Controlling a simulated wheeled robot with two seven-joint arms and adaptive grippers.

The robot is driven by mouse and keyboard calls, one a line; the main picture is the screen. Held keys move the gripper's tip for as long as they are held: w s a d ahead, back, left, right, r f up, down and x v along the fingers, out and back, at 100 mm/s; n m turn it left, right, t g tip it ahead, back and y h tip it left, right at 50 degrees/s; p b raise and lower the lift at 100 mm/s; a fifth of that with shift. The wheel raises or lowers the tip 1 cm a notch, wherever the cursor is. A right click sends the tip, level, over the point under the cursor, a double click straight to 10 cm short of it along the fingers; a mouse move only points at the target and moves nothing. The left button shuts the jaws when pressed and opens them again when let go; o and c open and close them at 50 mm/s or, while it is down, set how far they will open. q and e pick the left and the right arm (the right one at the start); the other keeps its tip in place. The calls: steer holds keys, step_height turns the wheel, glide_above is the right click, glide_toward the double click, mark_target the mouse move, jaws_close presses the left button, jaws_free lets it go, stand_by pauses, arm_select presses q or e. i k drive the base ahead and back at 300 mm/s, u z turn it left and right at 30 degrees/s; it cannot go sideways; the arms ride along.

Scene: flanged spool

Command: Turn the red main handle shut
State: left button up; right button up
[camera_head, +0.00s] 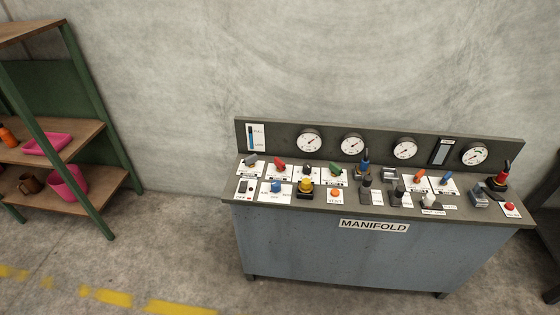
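A grey-blue console (330,256) labelled MANIFOLD stands against the wall, with small controls across its top. Two red handle-like controls show. One red handle (279,162) sits on a white plate at the back left of the panel. The other is a taller red-topped lever (503,171) on a dark base at the right end. The labels are too small to read, so I cannot tell which is the main handle, or its setting. Neither of my grippers is in view.
A red button (509,206) sits at the front right corner. Blue, green, orange, yellow and black controls crowd the panel below several gauges (404,148). A green shelf (89,131) with pink containers stands at left. The floor (175,235) before the console looks clear.

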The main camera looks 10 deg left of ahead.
mark_target(280, 164)
steer(key=u, duration=0.4)
steer(key=k, duration=0.5)
steer(key=u, duration=0.6)
steer(key=i, duration=1.05)
steer(key=z, duration=1)
